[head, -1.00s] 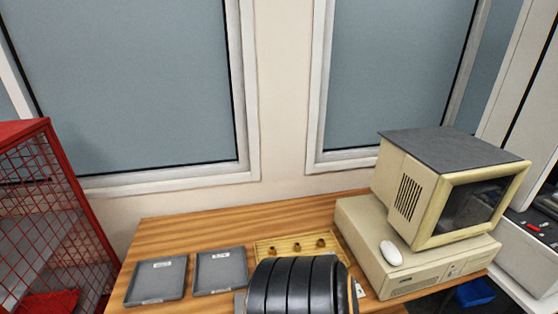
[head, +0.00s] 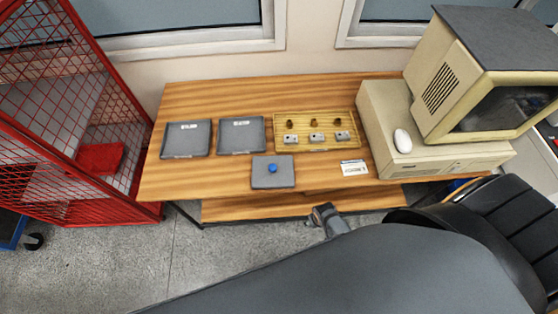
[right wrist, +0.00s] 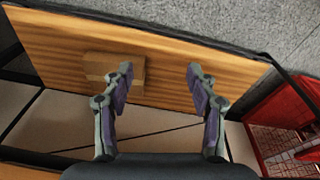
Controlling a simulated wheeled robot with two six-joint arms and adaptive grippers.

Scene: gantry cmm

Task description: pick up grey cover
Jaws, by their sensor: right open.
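A flat grey square cover with a blue knob (head: 273,172) lies near the front edge of the wooden table in the head view. My right gripper (right wrist: 160,74) is open in the right wrist view, with nothing between its fingers. In the head view a small grey part of my arm's end (head: 328,218) shows in front of the table, lower right of the cover and apart from it. The cover cannot be made out in the right wrist view. My left gripper is not in view.
Two dark grey trays (head: 186,138) lie left of a yellow tray (head: 347,144) with small metal and brass parts. A white label card (head: 354,168) lies right of the cover. A beige computer (head: 430,140) stands at right, a red mesh cage (head: 62,110) at left.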

